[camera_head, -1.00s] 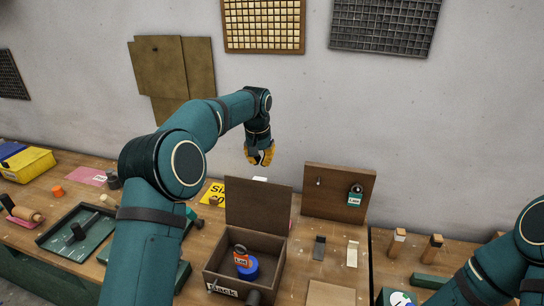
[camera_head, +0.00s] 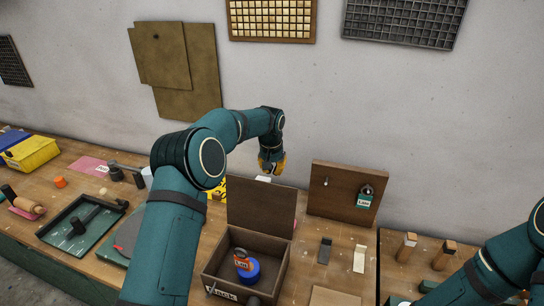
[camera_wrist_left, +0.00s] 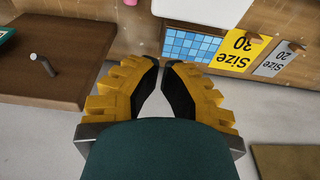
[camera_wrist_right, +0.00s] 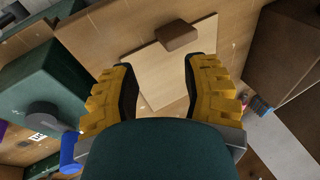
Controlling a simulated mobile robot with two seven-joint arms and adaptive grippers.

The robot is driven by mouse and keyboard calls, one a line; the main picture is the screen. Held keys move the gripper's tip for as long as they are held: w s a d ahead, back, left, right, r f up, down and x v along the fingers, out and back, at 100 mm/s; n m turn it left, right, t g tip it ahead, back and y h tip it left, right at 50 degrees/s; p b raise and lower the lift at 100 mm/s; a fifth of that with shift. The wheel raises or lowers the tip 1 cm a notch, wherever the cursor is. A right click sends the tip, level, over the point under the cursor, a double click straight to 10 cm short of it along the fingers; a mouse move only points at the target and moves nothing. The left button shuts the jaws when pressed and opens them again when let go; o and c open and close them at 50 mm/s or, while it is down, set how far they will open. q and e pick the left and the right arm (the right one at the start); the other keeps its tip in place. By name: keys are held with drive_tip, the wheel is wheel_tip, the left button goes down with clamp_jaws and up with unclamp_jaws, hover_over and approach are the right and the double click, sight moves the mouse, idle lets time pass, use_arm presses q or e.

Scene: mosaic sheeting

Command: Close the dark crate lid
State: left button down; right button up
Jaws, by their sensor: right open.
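The dark brown crate (camera_head: 214,262) stands open on the bench in the head view, with an orange labelled item (camera_head: 242,259) and a blue round item (camera_head: 252,272) inside. Its dark lid (camera_head: 262,208) stands upright at the crate's back edge. My left gripper (camera_head: 272,165) points down behind and above the lid's top edge, apart from it as far as I can see. In the left wrist view its fingertips (camera_wrist_left: 162,64) are close together with a narrow empty gap. My right gripper (camera_wrist_right: 160,65) is open and empty, over a pale board; the head view does not show it.
An upright brown board (camera_head: 330,200) with a peg and a padlock (camera_head: 365,196) stands right of the lid; it also shows in the left wrist view (camera_wrist_left: 60,75). A green tray (camera_head: 60,240) lies left. Wooden-handled tools (camera_head: 445,255) stand right. The wall is close behind.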

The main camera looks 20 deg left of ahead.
use_arm(q)
drive_tip(key=s, duration=0.2)
drive_tip(key=s+r, duration=0.1)
drive_tip(key=shift+s+a, duration=0.1)
drive_tip(key=shift+s, duration=0.3)
idle(0.3)
